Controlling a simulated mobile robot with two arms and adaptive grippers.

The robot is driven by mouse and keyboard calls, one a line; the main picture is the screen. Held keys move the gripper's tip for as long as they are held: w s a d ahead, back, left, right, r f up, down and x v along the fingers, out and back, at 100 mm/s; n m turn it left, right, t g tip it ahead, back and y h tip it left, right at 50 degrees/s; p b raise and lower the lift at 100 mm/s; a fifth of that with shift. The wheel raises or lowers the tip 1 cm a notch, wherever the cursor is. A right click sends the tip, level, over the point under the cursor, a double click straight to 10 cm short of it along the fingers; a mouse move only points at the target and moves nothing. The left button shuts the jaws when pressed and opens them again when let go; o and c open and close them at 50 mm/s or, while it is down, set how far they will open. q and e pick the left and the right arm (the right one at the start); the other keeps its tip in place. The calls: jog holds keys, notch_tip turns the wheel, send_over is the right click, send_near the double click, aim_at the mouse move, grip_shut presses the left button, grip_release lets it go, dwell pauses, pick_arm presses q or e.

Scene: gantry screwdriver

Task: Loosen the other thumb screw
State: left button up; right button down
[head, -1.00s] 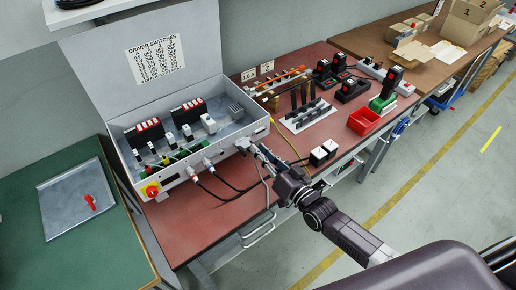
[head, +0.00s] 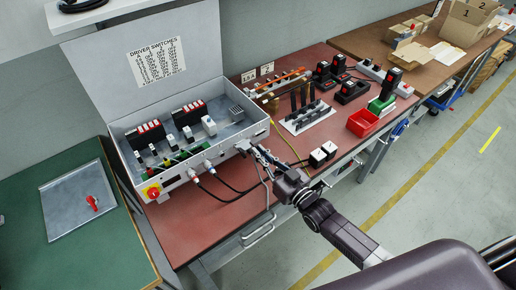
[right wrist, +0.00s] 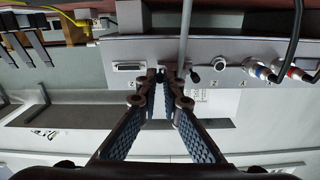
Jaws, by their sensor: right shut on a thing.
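The grey control box (head: 178,172) stands on the red bench with its lid up. A cable plug (head: 243,145) sits at the right end of its front panel, and its grey cable (right wrist: 185,35) crosses the right wrist view. My right gripper (head: 256,150) is at this plug. In the right wrist view its fingertips (right wrist: 168,76) are closed in at the plug, on a small part that they mostly hide, apparently a thumb screw. A dark thumb screw (right wrist: 195,77) shows just right of the fingertips, clear of them. My left gripper is not in view.
An empty port (right wrist: 129,67) is left of the plug in the wrist view. Two other plugs with black cables (right wrist: 285,70) are to the right. Black-and-white blocks (head: 323,153), a red bin (head: 363,122) and a tool rack (head: 308,115) stand on the bench.

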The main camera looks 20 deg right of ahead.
jog(key=n, duration=1.2)
jog(key=shift+f, duration=0.15)
jog(key=n+b, duration=0.1)
jog(key=n, duration=0.2)
jog(key=n+b, duration=0.2)
jog(key=n, duration=0.4)
jog(key=shift+f+b, duration=0.15)
jog(key=shift+b, duration=0.2)
jog(key=shift+n+b, duration=0.4)
jog(key=shift+n, duration=0.7)
jog(key=shift+r+n, duration=0.2)
jog(key=shift+n, duration=0.6)
jog(key=c, duration=2.3)
grip_release()
